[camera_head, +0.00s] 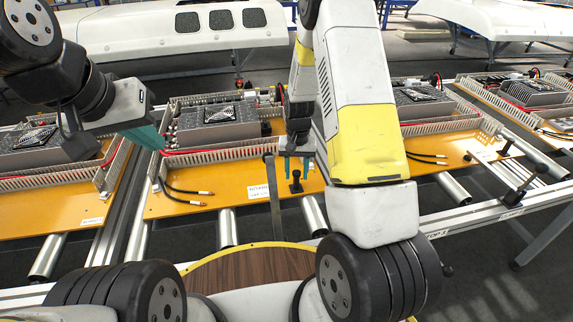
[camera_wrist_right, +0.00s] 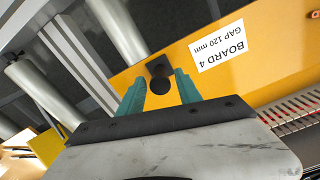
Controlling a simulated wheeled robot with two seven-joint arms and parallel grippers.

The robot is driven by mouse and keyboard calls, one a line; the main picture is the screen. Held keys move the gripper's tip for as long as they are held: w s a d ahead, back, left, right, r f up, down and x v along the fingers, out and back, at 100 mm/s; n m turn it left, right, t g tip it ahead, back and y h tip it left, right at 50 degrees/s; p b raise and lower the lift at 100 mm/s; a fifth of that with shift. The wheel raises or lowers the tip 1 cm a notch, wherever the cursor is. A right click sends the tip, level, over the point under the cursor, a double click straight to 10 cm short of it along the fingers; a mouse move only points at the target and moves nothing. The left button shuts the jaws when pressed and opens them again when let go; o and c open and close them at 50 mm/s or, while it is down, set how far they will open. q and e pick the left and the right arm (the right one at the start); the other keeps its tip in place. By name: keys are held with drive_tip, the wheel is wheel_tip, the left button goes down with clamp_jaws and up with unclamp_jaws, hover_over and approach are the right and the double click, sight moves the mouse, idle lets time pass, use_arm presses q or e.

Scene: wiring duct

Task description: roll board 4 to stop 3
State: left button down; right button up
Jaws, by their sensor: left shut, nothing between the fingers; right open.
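Board 4 (camera_head: 225,203) is an orange panel with a wiring duct and a grey fan unit, lying on the roller conveyor. Its white label, reading BOARD 4, GAP 120 mm, shows in the right wrist view (camera_wrist_right: 220,48). A black knob (camera_head: 296,186) stands at its front edge. My right gripper (camera_head: 294,165) is open at the knob; in the right wrist view the knob (camera_wrist_right: 159,77) sits between its teal fingers, with no clear grip. My left gripper (camera_head: 148,134) is shut and empty above the board's left end. The STOP 3 label (camera_head: 437,234) is partly hidden on the front rail.
Other orange boards lie to the left (camera_head: 40,217) and right (camera_head: 440,150). Bare rollers (camera_head: 228,228) show between rail and boards. A grey upright bar (camera_head: 273,200) stands just left of the knob. A clamp-like bar assembly (camera_head: 510,175) is at the right.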

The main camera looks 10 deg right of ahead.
sight(296, 189)
drive_tip(key=shift+f, duration=2.35)
drive_tip(key=shift+c, duration=0.4)
clamp_jaws()
drive_tip(key=shift+r, duration=0.1)
